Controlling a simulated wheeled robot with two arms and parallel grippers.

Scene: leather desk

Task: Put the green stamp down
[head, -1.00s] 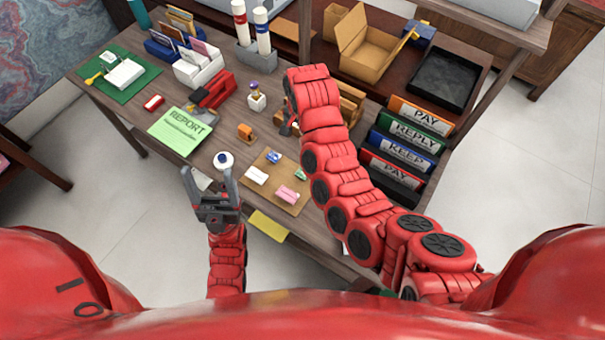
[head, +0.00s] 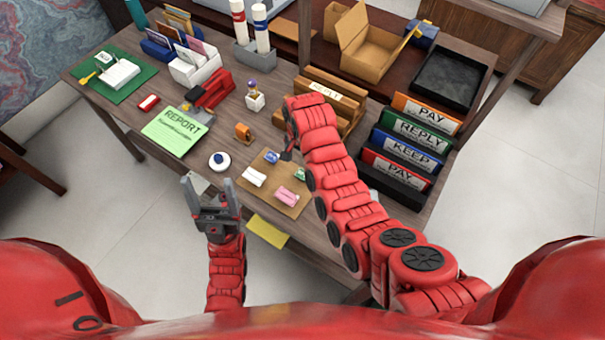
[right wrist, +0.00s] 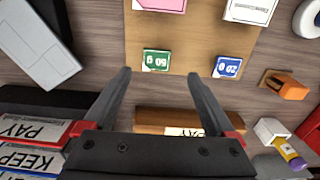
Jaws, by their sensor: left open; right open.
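The green stamp (head: 299,174) is a small green block with a white marked label. It sits on the tan board (head: 268,196) at its right edge in the head view. In the right wrist view the green stamp (right wrist: 156,60) rests near the board's lower edge. My right gripper (right wrist: 159,74) is open and empty, with the stamp just beyond its fingertips. In the head view my right gripper (head: 288,154) is partly hidden by its arm. My left gripper (head: 208,183) is open and empty near the desk's front edge.
A blue block (head: 271,157), a white block (head: 254,177) and a pink block (head: 287,195) share the board. A wooden rack (head: 318,97) and labelled folders (head: 414,132) stand to the right. A round white item (head: 219,161) and orange dispenser (head: 243,132) lie left.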

